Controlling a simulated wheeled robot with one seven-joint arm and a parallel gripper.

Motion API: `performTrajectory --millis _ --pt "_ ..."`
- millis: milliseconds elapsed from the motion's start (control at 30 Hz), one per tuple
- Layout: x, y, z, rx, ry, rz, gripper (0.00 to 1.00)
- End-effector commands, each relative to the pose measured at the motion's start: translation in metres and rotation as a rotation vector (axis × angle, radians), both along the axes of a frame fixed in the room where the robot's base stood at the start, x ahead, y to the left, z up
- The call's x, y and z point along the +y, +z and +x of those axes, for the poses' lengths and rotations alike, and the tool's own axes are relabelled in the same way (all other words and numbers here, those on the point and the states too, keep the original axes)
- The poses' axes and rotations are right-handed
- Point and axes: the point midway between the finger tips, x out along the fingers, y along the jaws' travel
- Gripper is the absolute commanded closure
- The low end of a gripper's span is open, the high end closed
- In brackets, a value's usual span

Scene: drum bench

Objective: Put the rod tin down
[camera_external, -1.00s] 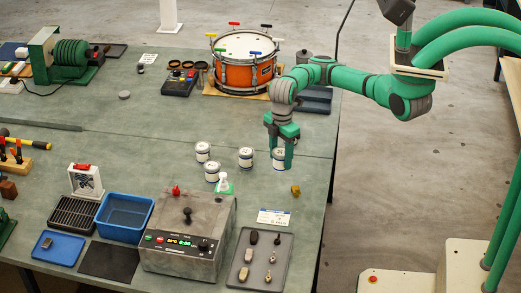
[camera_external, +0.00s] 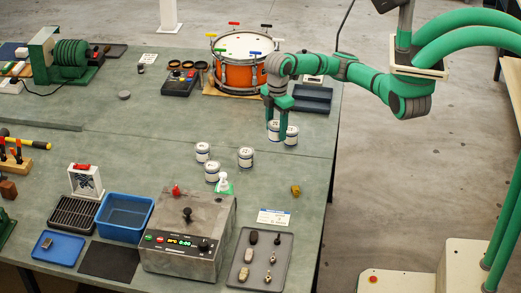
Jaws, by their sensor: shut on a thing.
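My gripper (camera_external: 277,121) points down over the right part of the bench, its fingers shut around a small white tin with a dark band (camera_external: 273,131). This is likely the rod tin, but its label is too small to read. The tin is upright, low over the bench or on it; I cannot tell which. A similar tin (camera_external: 292,136) stands close to its right, partly behind a finger. Similar tins stand to the left: one at the back (camera_external: 203,152), one at the front (camera_external: 212,173) and one nearer my gripper (camera_external: 246,158).
A drum (camera_external: 240,70) stands behind my gripper, with a dark tray (camera_external: 313,101) to the right. The bench's right edge is close. Bare bench lies left of my gripper.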

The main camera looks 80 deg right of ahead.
Motion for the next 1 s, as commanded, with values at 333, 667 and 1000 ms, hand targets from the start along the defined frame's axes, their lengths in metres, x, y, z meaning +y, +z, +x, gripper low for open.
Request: performTrajectory --millis 333,667,1000 --pt "-0.125 -0.001 0.018 0.006 -0.036 -0.002 0.79" --pt "-0.155 -0.013 0.040 0.012 -0.036 0.001 0.79" --pt "-0.183 -0.044 0.106 0.011 -0.038 -0.005 0.79"
